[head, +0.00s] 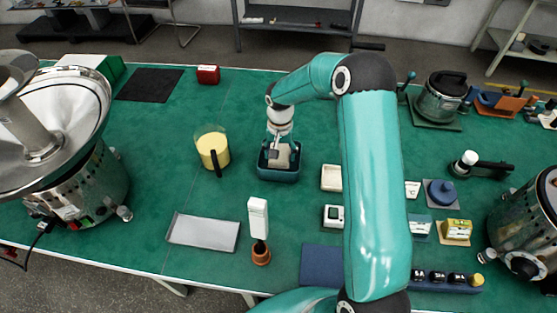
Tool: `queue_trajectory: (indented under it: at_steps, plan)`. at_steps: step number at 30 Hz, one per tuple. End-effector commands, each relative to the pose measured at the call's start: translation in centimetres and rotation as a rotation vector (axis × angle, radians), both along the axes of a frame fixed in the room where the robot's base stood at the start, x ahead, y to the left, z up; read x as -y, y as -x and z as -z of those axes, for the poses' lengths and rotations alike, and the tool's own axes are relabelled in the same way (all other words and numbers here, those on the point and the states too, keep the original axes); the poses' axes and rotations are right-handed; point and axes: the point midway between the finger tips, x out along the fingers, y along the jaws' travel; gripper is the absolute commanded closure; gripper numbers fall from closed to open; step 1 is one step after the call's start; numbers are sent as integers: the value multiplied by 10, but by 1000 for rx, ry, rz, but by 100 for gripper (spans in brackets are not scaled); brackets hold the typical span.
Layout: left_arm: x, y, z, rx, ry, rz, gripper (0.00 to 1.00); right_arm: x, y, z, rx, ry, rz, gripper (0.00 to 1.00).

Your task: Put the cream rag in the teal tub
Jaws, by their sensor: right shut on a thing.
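The teal tub (279,176) stands near the middle of the green table. My right gripper (281,150) points down over the tub, with its fingertips at the tub's opening. It is shut on the cream rag (283,157), which hangs at or inside the tub's mouth. The fingers partly cover the rag, and I cannot tell whether the rag touches the tub's floor. My left gripper is not in view.
A jug of yellow liquid (213,150) stands left of the tub. A grey tray (203,231) and a white-topped tool in an orange-brown base (259,222) are nearer. Metal fountains (70,150) stand at the left and right. My right arm covers part of the table.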

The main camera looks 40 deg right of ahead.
Motion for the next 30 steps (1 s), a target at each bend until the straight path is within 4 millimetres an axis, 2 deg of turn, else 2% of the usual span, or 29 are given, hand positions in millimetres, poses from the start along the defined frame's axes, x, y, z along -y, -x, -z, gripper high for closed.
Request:
queue_trajectory:
  at_steps: [7,19,20,21,30]
  plan:
    - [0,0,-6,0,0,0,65,0,1,33,-3,-1,0,60]
    - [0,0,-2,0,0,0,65,0,1,40,-1,0,0,60]
    - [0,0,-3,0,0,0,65,0,1,39,-1,0,0,29]
    - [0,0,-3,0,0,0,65,0,1,39,-1,0,0,22]
    - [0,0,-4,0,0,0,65,0,1,38,-1,0,0,22]
